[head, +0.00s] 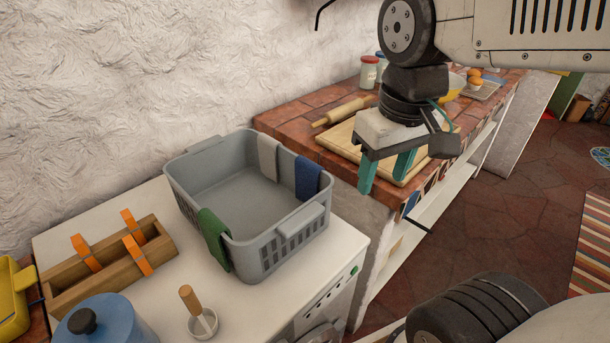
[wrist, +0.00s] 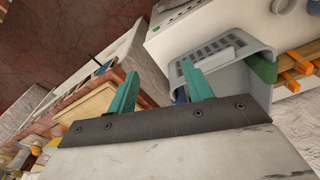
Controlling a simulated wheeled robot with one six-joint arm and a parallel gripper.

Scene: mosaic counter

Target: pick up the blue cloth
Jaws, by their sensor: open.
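The blue cloth (head: 308,178) hangs over the right part of the far rim of a grey plastic basket (head: 205,148) in the head view. A grey cloth (head: 268,158) hangs beside it to the left, and a green cloth (head: 213,240) hangs over the near left rim. My gripper (head: 386,175) is open and empty, in the air right of the basket and apart from the blue cloth. In the wrist view the teal fingers (wrist: 160,88) stand apart, with the basket (wrist: 256,85) behind the right finger. A small bit of blue shows there, mostly hidden by that finger.
The basket stands on a white appliance top with a wooden box with orange clips (head: 110,265), a blue pot (head: 105,322) and a mortar with pestle (head: 203,322). A brick counter behind holds a rolling pin (head: 343,111) and a cutting board (head: 345,141).

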